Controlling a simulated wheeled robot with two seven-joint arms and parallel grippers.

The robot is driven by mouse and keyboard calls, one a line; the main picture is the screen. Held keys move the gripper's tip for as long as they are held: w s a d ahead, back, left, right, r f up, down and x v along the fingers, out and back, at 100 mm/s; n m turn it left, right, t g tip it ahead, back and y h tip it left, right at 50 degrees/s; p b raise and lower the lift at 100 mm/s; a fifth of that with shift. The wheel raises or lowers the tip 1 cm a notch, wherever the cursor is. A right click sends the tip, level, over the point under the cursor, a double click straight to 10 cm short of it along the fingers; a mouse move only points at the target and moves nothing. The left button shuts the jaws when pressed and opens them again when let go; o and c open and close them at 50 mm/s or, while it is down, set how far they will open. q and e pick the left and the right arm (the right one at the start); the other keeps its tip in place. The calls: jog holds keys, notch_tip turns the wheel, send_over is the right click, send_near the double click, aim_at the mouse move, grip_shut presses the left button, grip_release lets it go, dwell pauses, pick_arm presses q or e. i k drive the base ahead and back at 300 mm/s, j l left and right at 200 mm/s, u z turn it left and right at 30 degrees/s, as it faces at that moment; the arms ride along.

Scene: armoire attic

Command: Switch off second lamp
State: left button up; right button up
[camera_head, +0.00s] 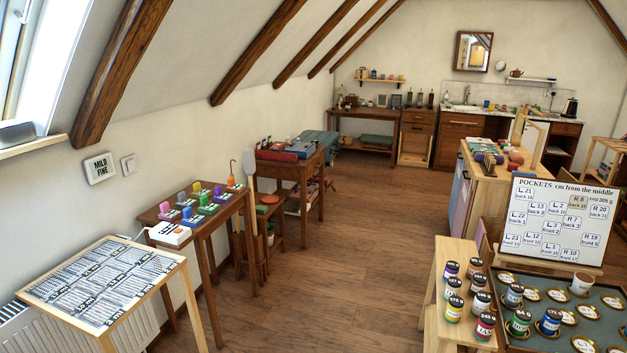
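Neither of my grippers is in view. I cannot make out a thing that is surely a lamp, so I cannot tell which is the second one.
A slanted board with printed sheets (105,280) stands at near left. A tray table (500,335) with jars and a "POCKETS" board (557,220) are at right. Benches and a kitchen counter (465,120) line the back. The wooden floor (330,270) in the middle is clear.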

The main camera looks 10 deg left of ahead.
aim_at(131, 166)
jog(key=i+u, duration=0.85)
jog(key=i+l+u, duration=0.2)
jog(key=u, duration=0.2)
jog(key=i+l+u, duration=0.4)
jog(key=i+l+z, duration=0.25)
jog(key=i, duration=0.4)
jog(key=i+z, duration=0.25)
jog(key=i, duration=0.4)
